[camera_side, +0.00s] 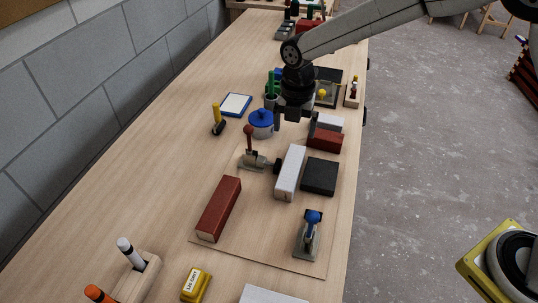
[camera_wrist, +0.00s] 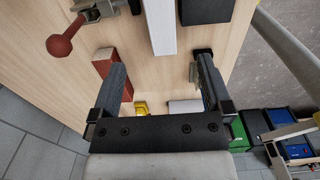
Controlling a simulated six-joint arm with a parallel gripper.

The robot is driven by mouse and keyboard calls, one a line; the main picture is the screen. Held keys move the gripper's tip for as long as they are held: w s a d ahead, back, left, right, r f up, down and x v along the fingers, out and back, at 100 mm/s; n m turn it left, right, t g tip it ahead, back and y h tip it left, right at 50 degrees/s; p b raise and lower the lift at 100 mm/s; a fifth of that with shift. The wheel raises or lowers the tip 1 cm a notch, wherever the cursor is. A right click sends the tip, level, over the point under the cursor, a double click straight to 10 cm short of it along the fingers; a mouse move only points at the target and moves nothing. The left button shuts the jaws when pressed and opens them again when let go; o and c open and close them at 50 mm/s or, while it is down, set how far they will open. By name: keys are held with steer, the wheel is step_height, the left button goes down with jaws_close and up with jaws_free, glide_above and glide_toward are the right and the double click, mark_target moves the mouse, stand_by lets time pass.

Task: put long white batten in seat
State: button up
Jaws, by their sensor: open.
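The long white batten (camera_side: 290,172) lies flat on a thin wooden board, between a toggle clamp (camera_side: 254,161) and a dark block (camera_side: 319,176). A narrow gap shows between batten and block in the wrist view; I cannot tell whether the clamp tip touches the batten. I cannot make out a separate seat. The batten also shows in the wrist view (camera_wrist: 160,25). My gripper (camera_side: 295,124) is open and empty, above and beyond the batten's far end. Its two fingers show apart in the wrist view (camera_wrist: 160,64), with the batten ahead of them.
A long red batten (camera_side: 219,208) lies at the board's left. A blue-handled clamp (camera_side: 310,232) stands at its near right. A short red block (camera_side: 325,141) and a white block (camera_side: 329,122) lie right of my gripper. A blue-lidded pot (camera_side: 261,125) stands close on its left.

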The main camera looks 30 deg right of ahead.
steer(key=shift+d, duration=0.1)
stand_by(0.3)
steer(key=s+d+m+t, duration=0.1)
steer(key=s+d+m, duration=0.7)
steer(key=m, duration=0.5)
steer(key=s+d+m+t, duration=0.1)
steer(key=s+d+m, duration=0.7)
steer(key=m, duration=0.6)
steer(key=s, duration=0.2)
steer(key=shift+s+f+t, duration=0.3)
steer(key=shift+s+f, duration=0.05)
steer(key=shift+f, duration=0.05)
